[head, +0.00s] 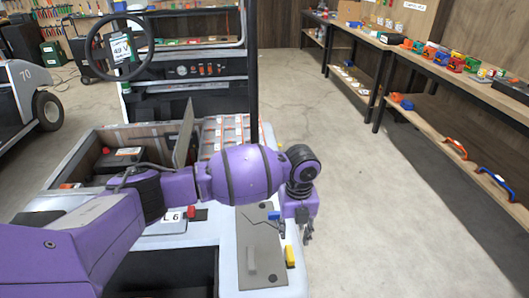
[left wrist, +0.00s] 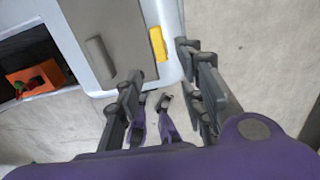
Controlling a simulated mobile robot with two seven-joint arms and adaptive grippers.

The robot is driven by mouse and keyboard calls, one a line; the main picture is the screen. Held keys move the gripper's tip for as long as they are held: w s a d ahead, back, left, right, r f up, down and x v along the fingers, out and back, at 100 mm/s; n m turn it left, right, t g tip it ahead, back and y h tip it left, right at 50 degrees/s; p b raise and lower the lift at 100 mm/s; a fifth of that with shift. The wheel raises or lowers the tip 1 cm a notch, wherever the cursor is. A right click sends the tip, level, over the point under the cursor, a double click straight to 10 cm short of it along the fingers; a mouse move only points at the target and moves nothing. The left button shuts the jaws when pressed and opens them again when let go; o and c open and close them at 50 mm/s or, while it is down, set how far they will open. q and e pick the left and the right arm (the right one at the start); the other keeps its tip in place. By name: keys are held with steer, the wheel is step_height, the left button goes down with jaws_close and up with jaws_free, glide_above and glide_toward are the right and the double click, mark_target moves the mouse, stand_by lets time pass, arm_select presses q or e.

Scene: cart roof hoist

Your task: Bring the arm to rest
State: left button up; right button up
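My left arm reaches across the white cart (head: 228,270) in the head view. My left gripper (head: 307,228) hangs down just past the cart's right edge, beside the grey panel (head: 262,235). In the left wrist view its two dark fingers stand apart with nothing between them, so the gripper (left wrist: 163,62) is open and empty. The grey panel (left wrist: 98,35) and a yellow block (left wrist: 158,44) on the cart's rim lie beyond the fingers. My right gripper cannot be made out in either view.
The yellow block (head: 290,256) and a blue block (head: 273,215) sit on the cart near the gripper. A steering wheel (head: 120,47) and upright posts rise behind the arm. A long shelf (head: 455,85) with tools stands at right. The floor between is clear.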

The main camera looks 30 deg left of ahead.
arm_select(q)
steer(key=w+d+r+n+t+h, duration=0.3)
steer(key=w+d+n+t, duration=0.2)
steer(key=w+d+n, duration=0.2)
steer(key=s+d+f+n+t+h+p, duration=0.35)
steer(key=s+d+n, duration=0.25)
steer(key=n, duration=0.3)
steer(key=s+a+f+n+y+p, duration=0.2)
steer(key=s+a+n, duration=0.2)
steer(key=s, duration=0.8)
steer(key=s+a+f+n+y+p, duration=0.1)
steer(key=s+a+f+n+y, duration=0.1)
steer(key=s+a, duration=0.5)
steer(key=s+a+f+n+y+p, duration=0.2)
steer(key=s+a+f+n, duration=0.2)
steer(key=s, duration=1.5)
steer(key=a+n, duration=0.1)
steer(key=n, duration=0.2)
steer(key=shift+a+p, duration=0.15)
steer(key=shift+p, duration=0.15)
arm_select(e)
step_height(320, 180, up, 9)
steer(key=w+a, duration=0.1)
steer(key=w, duration=0.2)
steer(key=shift+t, duration=0.4)
